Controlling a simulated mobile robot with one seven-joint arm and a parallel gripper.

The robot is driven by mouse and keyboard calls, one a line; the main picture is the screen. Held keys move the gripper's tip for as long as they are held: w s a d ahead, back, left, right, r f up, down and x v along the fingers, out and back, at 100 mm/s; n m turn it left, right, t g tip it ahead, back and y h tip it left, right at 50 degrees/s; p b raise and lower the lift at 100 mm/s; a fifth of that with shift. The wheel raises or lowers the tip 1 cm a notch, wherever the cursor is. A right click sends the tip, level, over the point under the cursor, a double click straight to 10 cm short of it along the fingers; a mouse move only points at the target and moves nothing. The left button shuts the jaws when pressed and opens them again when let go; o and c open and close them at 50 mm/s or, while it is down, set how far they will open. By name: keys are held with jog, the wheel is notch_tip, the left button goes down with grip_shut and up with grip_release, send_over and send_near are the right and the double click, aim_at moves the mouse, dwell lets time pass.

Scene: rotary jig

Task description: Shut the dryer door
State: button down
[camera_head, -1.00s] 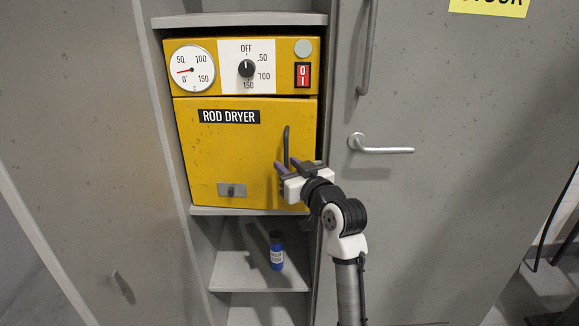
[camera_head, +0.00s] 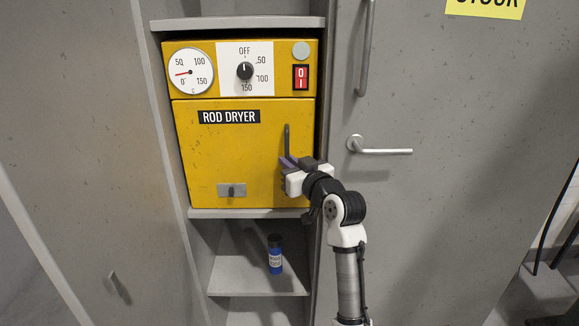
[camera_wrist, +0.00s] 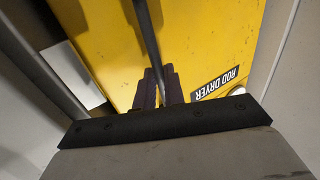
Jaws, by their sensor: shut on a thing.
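The rod dryer's yellow door (camera_head: 225,155) sits below the control panel in the head view. It looks close to flush with the dryer's front; I cannot tell if a small gap is left. Its dark upright handle (camera_head: 287,137) is near the door's right edge, and it also shows in the wrist view (camera_wrist: 144,32). My gripper (camera_head: 288,163) is shut on the lower part of the handle. In the wrist view the fingers (camera_wrist: 158,88) are on either side of the bar. The handle's lower end is hidden by the gripper.
The dryer's panel (camera_head: 205,72) has a gauge, a knob and a red switch. A blue bottle (camera_head: 275,255) stands on the shelf (camera_head: 240,283) below. To the right is a grey cabinet door with a lever handle (camera_head: 380,151), close beside my arm.

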jog(key=c, duration=1.5)
grip_release()
jog(key=shift+w+d, duration=0.2)
jog(key=shift+w, duration=0.05)
jog(key=b+v, duration=0.3)
jog(key=v, duration=1.1)
jog(key=shift+a, duration=0.15)
jog(key=shift+s, duration=0.15)
